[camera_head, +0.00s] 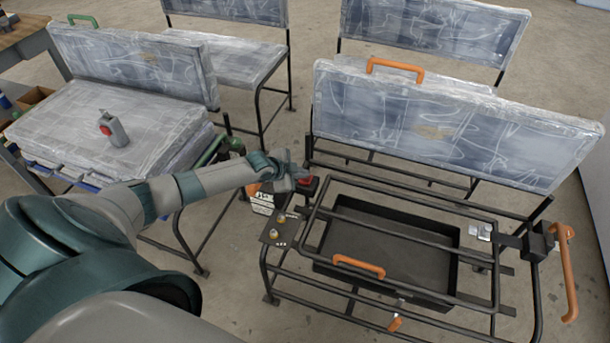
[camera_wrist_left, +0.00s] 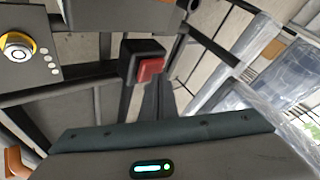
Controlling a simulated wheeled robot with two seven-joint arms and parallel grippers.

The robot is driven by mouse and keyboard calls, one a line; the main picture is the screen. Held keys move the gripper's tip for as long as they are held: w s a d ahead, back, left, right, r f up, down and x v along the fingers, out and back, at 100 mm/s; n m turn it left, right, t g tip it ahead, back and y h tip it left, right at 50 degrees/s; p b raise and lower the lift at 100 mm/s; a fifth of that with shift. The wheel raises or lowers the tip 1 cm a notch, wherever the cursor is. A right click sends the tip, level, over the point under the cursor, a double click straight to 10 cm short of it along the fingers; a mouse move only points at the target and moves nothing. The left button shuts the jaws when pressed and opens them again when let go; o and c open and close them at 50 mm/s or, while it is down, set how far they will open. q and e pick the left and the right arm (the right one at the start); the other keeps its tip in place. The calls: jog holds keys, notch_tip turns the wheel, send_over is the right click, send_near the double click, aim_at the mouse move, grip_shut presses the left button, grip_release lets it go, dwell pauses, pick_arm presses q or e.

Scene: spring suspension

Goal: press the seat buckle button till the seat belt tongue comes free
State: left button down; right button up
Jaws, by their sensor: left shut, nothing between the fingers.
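A dark seat buckle with a red button (camera_wrist_left: 150,69) is near the middle of the left wrist view. In the head view its red top (camera_head: 306,184) shows at the left side of the black seat frame. My left gripper (camera_head: 293,174) is shut and empty, close beside the buckle. I cannot tell whether it touches the button. A grey device with a red button (camera_head: 106,130) stands on the wrapped cushion at the left. I cannot make out a belt tongue. My right gripper is not in view.
The black tube frame (camera_head: 420,203) holds a dark tray (camera_head: 385,245) and has orange handles (camera_head: 358,266). A wrapped backrest (camera_head: 450,120) stands behind. Wrapped seats fill the left and back.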

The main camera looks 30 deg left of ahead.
aim_at(303, 180)
pick_arm(q)
jog(key=shift+r, duration=0.4)
notch_tip(303, 180, up, 6)
jog(key=p, duration=0.5)
jog(key=shift+d, duration=0.1)
dwell(2.6)
